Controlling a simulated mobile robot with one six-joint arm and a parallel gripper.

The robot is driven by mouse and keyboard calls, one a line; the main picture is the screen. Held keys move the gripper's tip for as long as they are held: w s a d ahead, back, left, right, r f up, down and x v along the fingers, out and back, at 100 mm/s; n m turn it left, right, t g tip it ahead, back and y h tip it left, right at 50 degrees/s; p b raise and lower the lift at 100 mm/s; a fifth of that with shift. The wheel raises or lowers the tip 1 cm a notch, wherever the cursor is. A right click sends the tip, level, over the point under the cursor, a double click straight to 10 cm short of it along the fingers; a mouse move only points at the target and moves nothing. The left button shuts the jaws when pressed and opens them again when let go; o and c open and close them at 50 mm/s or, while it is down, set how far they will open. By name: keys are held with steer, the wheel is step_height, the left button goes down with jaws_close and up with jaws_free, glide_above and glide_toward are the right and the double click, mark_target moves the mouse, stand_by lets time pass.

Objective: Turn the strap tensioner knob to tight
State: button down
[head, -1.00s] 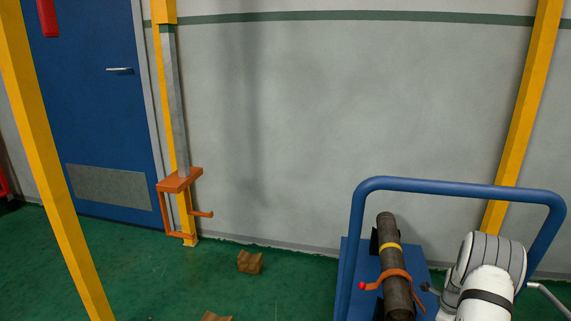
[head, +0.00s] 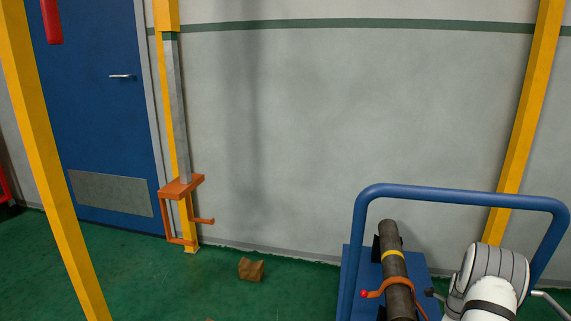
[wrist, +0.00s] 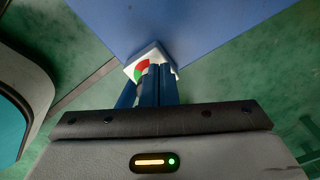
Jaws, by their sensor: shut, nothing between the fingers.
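In the wrist view, a white plate (wrist: 140,58) with a red and green dial face (wrist: 141,70) sits against a blue panel. My gripper (wrist: 157,70) is shut and empty, its dark blue fingers pointing at the plate and covering its lower part. The knob cannot be made out clearly, and I cannot tell whether the fingers touch the plate. In the head view, an orange strap or clamp (head: 398,283) with a red ball end (head: 364,293) crosses a dark pipe (head: 391,240) on the blue cart. My gripper is hidden there.
The cart's blue rail (head: 455,189) arches over the pipe, close to my white arm. An orange bracket (head: 181,187) stands at a yellow post by the blue door (head: 98,120). A brown block (head: 251,269) lies on the green floor, which is mostly clear on the left.

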steer(key=shift+w+a, duration=0.15)
steer(key=shift+w, duration=0.15)
steer(key=shift+r, duration=0.1)
step_height(320, 180, up, 6)
steer(key=p, duration=0.3)
